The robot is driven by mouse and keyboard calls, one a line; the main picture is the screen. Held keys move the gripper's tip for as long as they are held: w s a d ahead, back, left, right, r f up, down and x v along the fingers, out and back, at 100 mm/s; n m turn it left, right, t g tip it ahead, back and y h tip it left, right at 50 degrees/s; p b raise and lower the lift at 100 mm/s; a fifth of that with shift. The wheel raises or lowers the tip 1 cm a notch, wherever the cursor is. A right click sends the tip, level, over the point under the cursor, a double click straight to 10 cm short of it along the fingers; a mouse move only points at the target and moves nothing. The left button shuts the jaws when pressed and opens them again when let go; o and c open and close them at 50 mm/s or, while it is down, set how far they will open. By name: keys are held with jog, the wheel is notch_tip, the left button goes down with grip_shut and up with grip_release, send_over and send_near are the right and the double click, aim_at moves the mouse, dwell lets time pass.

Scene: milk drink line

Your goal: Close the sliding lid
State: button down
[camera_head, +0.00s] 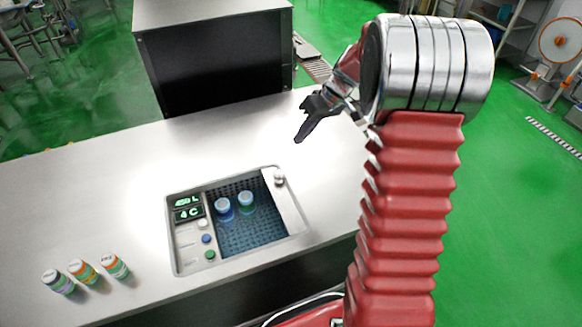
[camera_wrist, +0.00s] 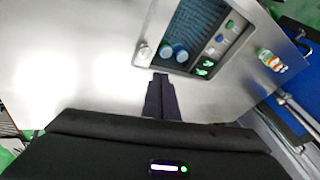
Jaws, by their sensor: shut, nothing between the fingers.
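The sliding lid (camera_head: 290,208) is a pale strip at the right side of the sunken cooling well (camera_head: 256,240), with a round knob (camera_head: 279,177) at its far end. The well is largely uncovered, and two blue bottles with pale caps (camera_head: 222,207) (camera_head: 246,200) stand inside near its far side. In the wrist view the knob (camera_wrist: 143,53) and part of the lid (camera_wrist: 158,22) show at the top. My gripper (camera_head: 300,139) is shut and empty, above the counter beyond the knob and apart from it. Its black fingers (camera_wrist: 160,78) point toward the well in the wrist view.
A panel with green displays (camera_head: 188,208) and several buttons is left of the well. Three small bottles (camera_head: 58,281) (camera_head: 83,270) (camera_head: 115,265) stand on the counter (camera_head: 100,200) at left. A dark box-shaped machine (camera_head: 215,65) is behind. The counter between gripper and knob is clear.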

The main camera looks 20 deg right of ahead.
jog(key=w+d+f+y, duration=0.1)
jog(key=w+d+f, duration=0.1)
jog(key=d+f, duration=0.2)
jog(key=w+d+f, duration=0.3)
jog(key=d+f, duration=0.2)
jog(key=f, duration=0.4)
jog(key=shift+n+t+y, duration=0.3)
jog(key=shift+t+y, duration=0.1)
jog(key=shift+f, duration=0.15)
jog(key=x, duration=1)
jog(key=shift+s+a, duration=0.15)
jog(key=shift+a, duration=0.4)
jog(key=shift+s+a, duration=0.15)
jog(key=shift+a, duration=0.4)
jog(key=shift+s+a, duration=0.15)
jog(key=shift+a, duration=0.65)
